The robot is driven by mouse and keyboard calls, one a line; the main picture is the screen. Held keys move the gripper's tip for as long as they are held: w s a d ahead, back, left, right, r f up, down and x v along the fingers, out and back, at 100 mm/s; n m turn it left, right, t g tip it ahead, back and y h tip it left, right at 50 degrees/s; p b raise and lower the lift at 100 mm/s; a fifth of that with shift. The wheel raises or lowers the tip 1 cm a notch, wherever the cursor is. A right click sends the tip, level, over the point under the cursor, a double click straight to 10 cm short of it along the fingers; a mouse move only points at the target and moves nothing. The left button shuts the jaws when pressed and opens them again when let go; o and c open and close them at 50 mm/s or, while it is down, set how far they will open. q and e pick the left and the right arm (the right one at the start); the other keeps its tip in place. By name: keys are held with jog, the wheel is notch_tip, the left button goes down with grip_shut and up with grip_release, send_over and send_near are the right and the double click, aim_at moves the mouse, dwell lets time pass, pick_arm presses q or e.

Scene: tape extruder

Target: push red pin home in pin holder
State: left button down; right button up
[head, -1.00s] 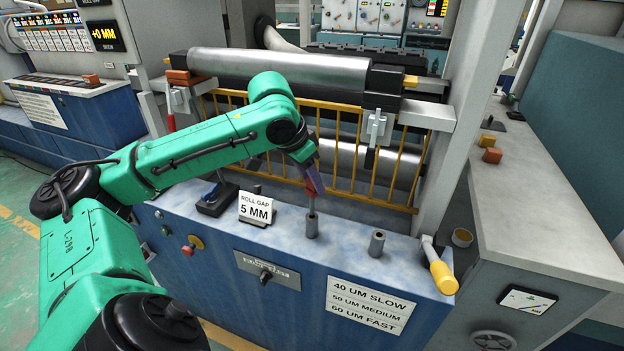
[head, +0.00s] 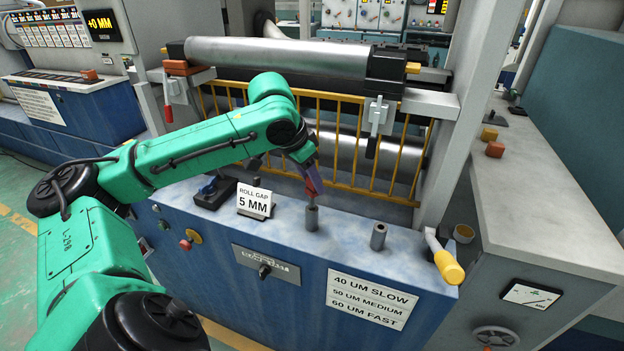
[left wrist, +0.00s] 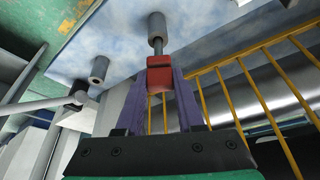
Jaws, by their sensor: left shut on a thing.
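The red pin has a red block head (left wrist: 159,75) and a thin grey shaft; its head also shows in the head view (head: 314,187). The pin holder (head: 311,219) is an upright grey tube on the blue console top, also in the left wrist view (left wrist: 156,26). My left gripper (head: 313,178) is directly above the holder. Its purple fingers (left wrist: 160,84) are shut on the red head. The shaft's tip is hidden at the holder's mouth; part of the shaft shows between head and holder. My right gripper is out of view.
A second grey tube (head: 378,236) stands empty to the right. A roll gap sign (head: 254,202) stands to the left. A yellow-handled lever (head: 446,262) is at the console's right end. A yellow rail (head: 345,135) and steel rollers stand behind.

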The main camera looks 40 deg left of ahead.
aim_at(309, 190)
pick_arm(q)
jog(key=shift+f+b, duration=1.75)
jog(key=shift+f, duration=0.3)
jog(key=shift+c, duration=2.2)
grip_release()
jog(key=shift+r, duration=0.1)
jog(key=p+v, duration=0.2)
jog(key=v, duration=1.2)
jog(key=shift+r, duration=0.25)
